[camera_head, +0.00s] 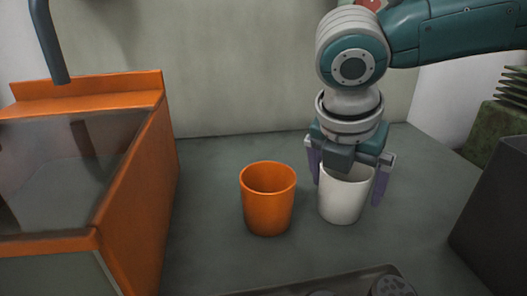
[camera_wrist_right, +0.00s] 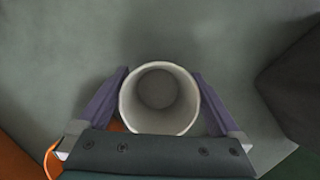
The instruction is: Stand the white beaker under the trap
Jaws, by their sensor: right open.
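The white beaker (camera_head: 342,200) stands upright on the grey worktop, right of an orange beaker. My right gripper (camera_head: 346,188) is over it from above, with its purple fingers on either side of the beaker. In the right wrist view the beaker's round rim (camera_wrist_right: 160,98) lies between the two open fingers (camera_wrist_right: 160,104), and its empty inside shows. Small gaps seem to show beside the rim. My left gripper is not in view. A dark pipe (camera_head: 48,40) hangs at the upper left above an orange-framed basin; I cannot tell whether it is the trap.
The orange beaker (camera_head: 267,200) stands close left of the white one. The orange-framed basin (camera_head: 150,165) fills the left side. A dark box (camera_head: 497,215) stands at the right, and a dark tray (camera_head: 330,285) lies at the front. The worktop behind the beakers is clear.

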